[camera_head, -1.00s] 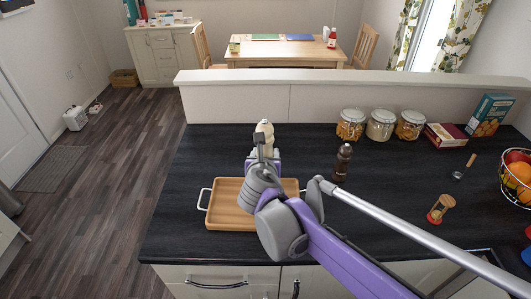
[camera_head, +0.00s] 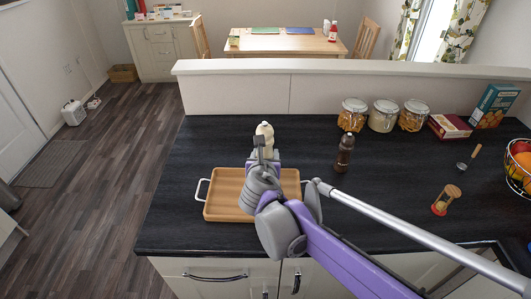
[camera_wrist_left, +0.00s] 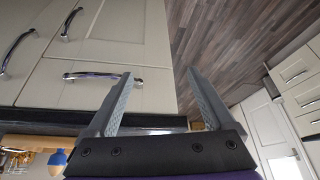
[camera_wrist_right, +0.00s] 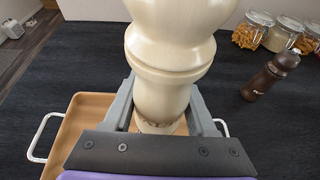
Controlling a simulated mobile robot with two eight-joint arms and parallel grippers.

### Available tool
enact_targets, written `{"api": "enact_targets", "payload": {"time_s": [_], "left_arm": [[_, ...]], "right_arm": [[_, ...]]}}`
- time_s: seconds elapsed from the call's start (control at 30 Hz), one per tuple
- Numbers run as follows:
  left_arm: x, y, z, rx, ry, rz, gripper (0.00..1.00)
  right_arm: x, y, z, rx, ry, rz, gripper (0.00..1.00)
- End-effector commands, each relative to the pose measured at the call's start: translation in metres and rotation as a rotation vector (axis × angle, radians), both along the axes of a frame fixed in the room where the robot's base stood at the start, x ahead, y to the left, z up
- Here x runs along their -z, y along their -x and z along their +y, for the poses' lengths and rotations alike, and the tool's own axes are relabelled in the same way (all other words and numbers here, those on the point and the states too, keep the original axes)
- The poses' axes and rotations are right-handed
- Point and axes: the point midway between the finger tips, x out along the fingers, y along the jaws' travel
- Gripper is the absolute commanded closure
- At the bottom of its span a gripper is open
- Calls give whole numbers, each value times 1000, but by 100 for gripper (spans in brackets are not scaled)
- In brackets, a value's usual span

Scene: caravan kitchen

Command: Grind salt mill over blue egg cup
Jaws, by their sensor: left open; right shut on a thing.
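My right gripper (camera_head: 262,158) is shut on the cream salt mill (camera_head: 265,131), upright. In the right wrist view the mill (camera_wrist_right: 172,40) stands between the fingers (camera_wrist_right: 165,118) and hides much of the tray. The wooden tray (camera_head: 222,207) with white handles lies below and around the gripper in the head view; my arm covers its middle. My left gripper (camera_wrist_left: 160,88) is open and empty, near the cupboard fronts.
A dark brown mill (camera_head: 344,153) stands right of the tray. A low ledge (camera_head: 340,68) runs behind the counter. The counter left of the brown mill is clear behind the tray.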

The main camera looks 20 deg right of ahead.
Motion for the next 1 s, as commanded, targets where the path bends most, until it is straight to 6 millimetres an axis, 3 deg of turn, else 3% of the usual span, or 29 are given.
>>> {"api": "enact_targets", "payload": {"time_s": [0.3,0.4,0.57,0.67,1.0], "left_arm": [[-1,0,0,0,0,0,13],[-1,-1,-1,-3,6,2,17],[-13,-15,-15,-55,99,37,17],[-29,-34,-36,-125,229,93,17],[-106,-122,-135,-393,775,425,17]], "right_arm": [[-1,0,0,0,0,0,96],[-1,0,0,0,0,0,96],[-1,0,0,0,0,0,96],[-1,0,0,0,0,0,96],[-1,0,0,0,0,0,96]]}}
